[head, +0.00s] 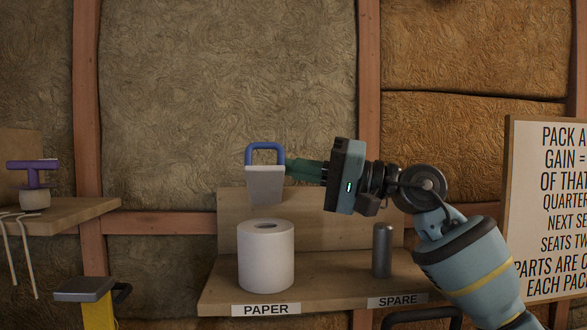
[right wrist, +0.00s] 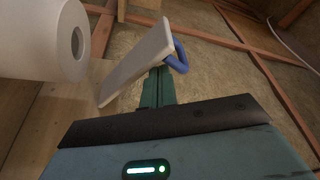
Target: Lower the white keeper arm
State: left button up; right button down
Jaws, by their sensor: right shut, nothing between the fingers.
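The white keeper arm (head: 265,186) is a pale flat plate with a blue loop handle (head: 264,149) at its top. It stands raised, seen above and behind the paper roll (head: 266,256). My right gripper (head: 289,169) comes in from the right with its teal fingers shut and empty. Its fingertips are at the plate's right edge, just below the handle; I cannot tell whether they touch. In the right wrist view the plate (right wrist: 136,64) leans across the fingertips (right wrist: 158,82), with the handle (right wrist: 182,56) on its far side. My left gripper is out of view.
The roll stands on a wooden shelf (head: 330,292) labelled PAPER and SPARE. A grey cylinder (head: 382,250) stands right of it, below my right arm. A side shelf (head: 75,213) with a purple-topped tool (head: 33,180) is at left. A sign board (head: 548,210) is at right.

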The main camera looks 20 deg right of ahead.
jog(key=b+v, duration=0.1)
jog(key=v, duration=0.6)
jog(key=shift+s+d+b, duration=0.15)
jog(key=shift+d+b, duration=0.1)
jog(key=shift+b, duration=0.15)
